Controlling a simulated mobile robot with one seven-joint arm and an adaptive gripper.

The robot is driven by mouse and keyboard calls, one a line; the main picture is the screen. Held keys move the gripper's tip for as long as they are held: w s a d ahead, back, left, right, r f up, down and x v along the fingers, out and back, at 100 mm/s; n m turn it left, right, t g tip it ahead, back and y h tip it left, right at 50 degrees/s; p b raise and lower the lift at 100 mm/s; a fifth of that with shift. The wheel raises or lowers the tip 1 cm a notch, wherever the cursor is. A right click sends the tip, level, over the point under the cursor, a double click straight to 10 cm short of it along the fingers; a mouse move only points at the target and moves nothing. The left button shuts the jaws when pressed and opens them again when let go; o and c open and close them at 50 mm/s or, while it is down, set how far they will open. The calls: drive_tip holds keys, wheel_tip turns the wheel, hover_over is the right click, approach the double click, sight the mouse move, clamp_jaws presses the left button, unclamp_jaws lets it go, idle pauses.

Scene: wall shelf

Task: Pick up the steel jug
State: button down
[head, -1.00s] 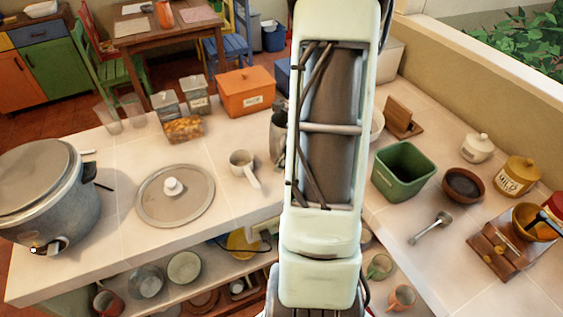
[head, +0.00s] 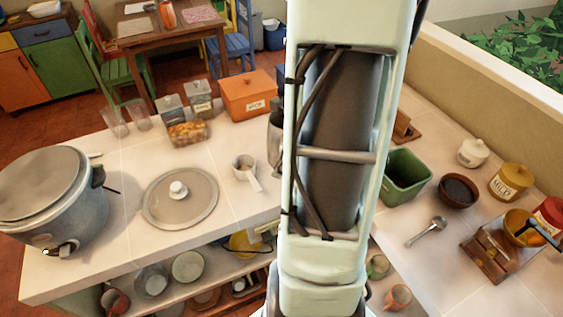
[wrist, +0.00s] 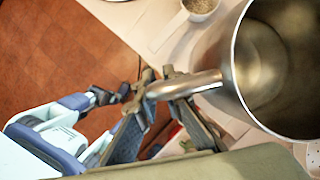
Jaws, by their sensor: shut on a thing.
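The steel jug (wrist: 285,70) fills the right of the wrist view, its open mouth and shiny inner wall facing the camera. Its handle (wrist: 185,86) reaches left between the two fingers of my gripper (wrist: 160,84), which is shut on it. In the head view a narrow strip of the jug (head: 274,143) shows at the left edge of my arm. The rest of the jug and my gripper are hidden behind my arm there. I cannot tell whether the jug's base touches the counter.
A small white measuring cup (head: 244,168) stands left of the jug, with a round lid (head: 180,208) and a large pot (head: 55,205) farther left. An orange box (head: 249,93) is behind. A green bin (head: 407,176) stands right of my arm.

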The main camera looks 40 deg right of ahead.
drive_tip(key=s+a+r, duration=0.3)
drive_tip(key=s+a, duration=0.1)
drive_tip(key=shift+s+a, duration=0.2)
drive_tip(key=shift+s, duration=0.15)
drive_tip(key=shift+r, duration=0.1)
idle(0.9)
drive_tip(key=shift+s, duration=0.15)
idle(0.4)
